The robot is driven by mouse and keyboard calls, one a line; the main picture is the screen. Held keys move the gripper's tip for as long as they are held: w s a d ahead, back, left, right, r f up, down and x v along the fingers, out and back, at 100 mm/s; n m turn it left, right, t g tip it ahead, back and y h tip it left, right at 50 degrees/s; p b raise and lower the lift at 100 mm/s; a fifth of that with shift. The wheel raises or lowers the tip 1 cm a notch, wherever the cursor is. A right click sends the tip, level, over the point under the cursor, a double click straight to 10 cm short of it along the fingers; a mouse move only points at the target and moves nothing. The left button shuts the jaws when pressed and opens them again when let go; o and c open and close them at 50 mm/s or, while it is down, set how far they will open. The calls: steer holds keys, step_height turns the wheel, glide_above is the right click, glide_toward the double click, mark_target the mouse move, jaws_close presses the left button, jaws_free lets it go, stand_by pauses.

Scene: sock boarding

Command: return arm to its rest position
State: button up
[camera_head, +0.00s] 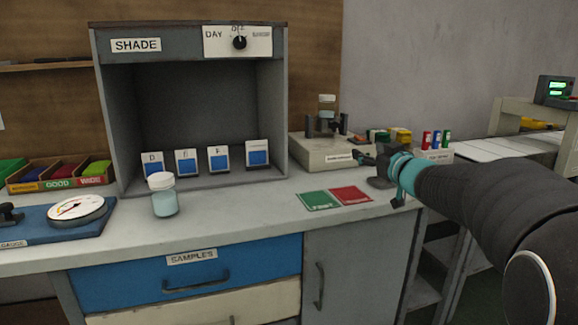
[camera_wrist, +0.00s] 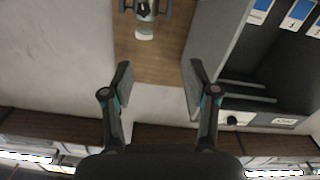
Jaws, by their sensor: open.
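My arm reaches in from the right in the head view, and my gripper (camera_head: 376,168) is above the right part of the counter, by the device with a clamp. In the wrist view my gripper (camera_wrist: 158,78) has its two fingers spread wide with nothing between them. The wrist picture appears upside down, with the wooden wall panel behind the fingers and the shade booth (camera_wrist: 222,45) at the right. The device's clamped jar (camera_wrist: 145,30) shows at the top, beyond the fingertips and apart from them.
A lidded jar (camera_head: 163,196) stands before the shade booth (camera_head: 110,110), which holds several blue sample cards. Green (camera_head: 319,201) and red (camera_head: 351,194) mats lie on the counter (camera_head: 240,215). The clamp device (camera_head: 322,152) and small coloured bottles (camera_head: 436,140) are close to my gripper.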

steer(key=s+d+f+m+g+h, duration=0.1)
steer(key=s+f+m+g+h, duration=0.2)
steer(key=s, duration=0.6)
steer(key=s+d+f+m+g+h, duration=0.1)
steer(key=s+d+f+m+h, duration=0.15)
steer(key=s+h, duration=0.4)
steer(key=s+a+f+g+y, duration=0.1)
steer(key=s+a+f+g, duration=0.1)
steer(key=s+f, duration=0.3)
steer(key=s+a+f+g+y, duration=0.2)
steer(key=s+f, duration=0.3)
steer(key=s, duration=0.6)
steer(key=s+a+f+g+y, duration=0.1)
steer(key=s+a+f+g, duration=0.2)
steer(key=s, duration=0.5)
step_height(320, 180, down, 2)
steer(key=shift+s+a+f, duration=0.1)
steer(key=shift+s+a, duration=0.25)
steer(key=shift+a, duration=0.1)
